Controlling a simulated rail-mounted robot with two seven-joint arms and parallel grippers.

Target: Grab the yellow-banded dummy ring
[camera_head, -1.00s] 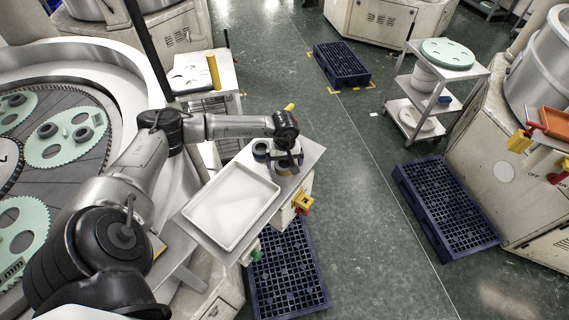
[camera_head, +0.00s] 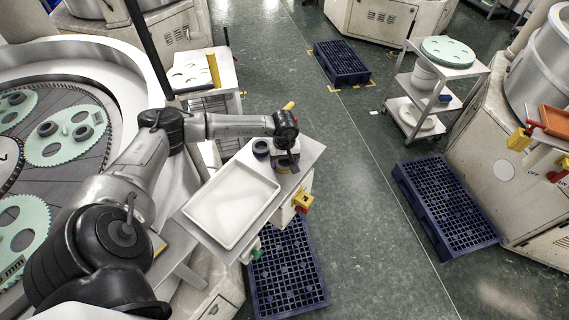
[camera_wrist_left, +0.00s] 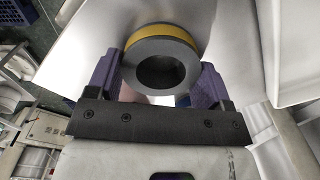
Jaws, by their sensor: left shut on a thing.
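The yellow-banded dummy ring (camera_wrist_left: 190,62) is a thick dark grey ring with a yellow band around its outer side. It fills the space between the two purple fingers of my left gripper (camera_wrist_left: 158,76) in the left wrist view, with a finger against each side. In the head view my left gripper (camera_head: 286,160) is over the far end of the side table, beyond the white tray, and largely covers the ring. Another dark ring (camera_head: 261,148) stands just left of the gripper. My right gripper is not in view.
The shallow white tray (camera_head: 208,228) lies empty on the side table. A yellow switch box (camera_head: 301,201) is on the table's right side. Blue pallets (camera_head: 445,205) lie on the floor. A lapping machine with green carriers (camera_head: 66,137) fills the left.

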